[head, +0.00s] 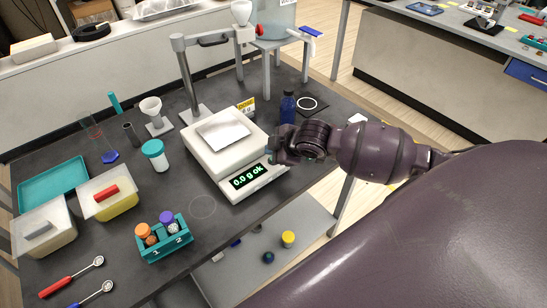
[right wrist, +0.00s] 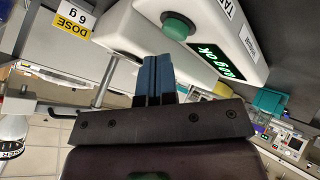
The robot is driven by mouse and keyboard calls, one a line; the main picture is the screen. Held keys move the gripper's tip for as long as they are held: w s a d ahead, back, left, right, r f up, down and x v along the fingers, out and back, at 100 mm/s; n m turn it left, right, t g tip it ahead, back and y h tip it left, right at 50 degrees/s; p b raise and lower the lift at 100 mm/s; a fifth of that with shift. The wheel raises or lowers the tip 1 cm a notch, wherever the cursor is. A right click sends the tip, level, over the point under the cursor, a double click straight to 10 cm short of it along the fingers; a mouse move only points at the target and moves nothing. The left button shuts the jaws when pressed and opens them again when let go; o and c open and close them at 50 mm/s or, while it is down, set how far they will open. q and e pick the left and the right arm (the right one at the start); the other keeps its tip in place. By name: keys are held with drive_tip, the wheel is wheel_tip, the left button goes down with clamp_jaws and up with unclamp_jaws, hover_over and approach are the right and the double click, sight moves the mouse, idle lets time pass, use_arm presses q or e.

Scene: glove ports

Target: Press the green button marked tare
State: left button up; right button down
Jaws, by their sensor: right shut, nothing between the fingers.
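The white scale (head: 205,160) stands on the dark bench with a metal pan (head: 222,130) on top. Its display (head: 248,176) reads "0.0 g ok". The round green button (right wrist: 178,27) shows on the scale's front in the right wrist view, beside the green-lit display (right wrist: 220,62); a partly cut-off label (right wrist: 234,10) begins "TA". In the head view my right gripper (head: 277,157) hides the button. My right gripper's blue fingers (right wrist: 157,62) are shut and empty, close to the button, with a gap between them in the picture. My left gripper is out of view.
A blue bottle (head: 288,108) and a yellow "DOSE 6 g" card (head: 246,107) stand behind my right gripper. A metal stand (head: 186,75) rises behind the scale. A teal rack (head: 165,240) with two capped vials stands at the front left.

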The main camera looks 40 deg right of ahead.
drive_tip(key=shift+f, duration=0.15)
drive_tip(key=shift+f, duration=0.25)
idle(0.3)
drive_tip(key=shift+f, duration=0.4)
drive_tip(key=shift+r, duration=0.15)
idle(0.6)
drive_tip(key=shift+r+p, duration=0.55)
drive_tip(key=shift+r, duration=0.15)
drive_tip(key=shift+r, duration=2.5)
